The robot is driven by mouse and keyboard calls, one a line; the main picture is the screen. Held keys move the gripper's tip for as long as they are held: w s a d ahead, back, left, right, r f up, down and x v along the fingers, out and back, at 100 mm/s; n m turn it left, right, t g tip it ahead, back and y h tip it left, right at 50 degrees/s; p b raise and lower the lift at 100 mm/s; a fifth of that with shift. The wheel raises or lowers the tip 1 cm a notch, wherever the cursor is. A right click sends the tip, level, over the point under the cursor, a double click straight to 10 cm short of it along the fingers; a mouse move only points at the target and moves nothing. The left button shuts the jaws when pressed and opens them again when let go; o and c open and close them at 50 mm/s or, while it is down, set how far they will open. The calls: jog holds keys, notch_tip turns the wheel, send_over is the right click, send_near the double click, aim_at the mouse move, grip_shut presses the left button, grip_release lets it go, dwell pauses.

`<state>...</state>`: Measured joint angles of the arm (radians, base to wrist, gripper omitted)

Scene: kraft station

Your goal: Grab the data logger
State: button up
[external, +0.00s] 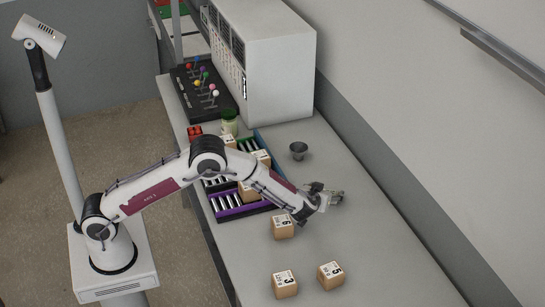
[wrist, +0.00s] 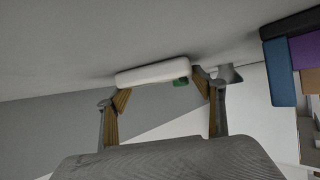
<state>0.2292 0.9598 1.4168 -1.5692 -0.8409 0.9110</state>
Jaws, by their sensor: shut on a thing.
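In the wrist view, a white, rounded, bar-like thing with a small dark and green part at its right end, which looks like the data logger (wrist: 150,73), lies between the two fingertips. My gripper (wrist: 162,84) is shut on it, with one brown-padded finger at each end. The held thing is too small to make out clearly there. From these views I cannot tell whether it touches the table.
Cartons stand on the table at front (external: 285,284), front right (external: 331,275) and below my wrist (external: 283,226). A rack with a purple section (external: 238,211) holds more cartons. A grey cup (external: 298,150) stands behind my gripper. A white cabinet (external: 262,65) is at the back.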

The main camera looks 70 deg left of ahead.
jog(key=shift+r, duration=0.25)
jog(key=shift+c, duration=0.7)
notch_tip(320, 180, up, 9)
jog(key=shift+r, duration=0.2)
jog(key=shift+d, duration=0.15)
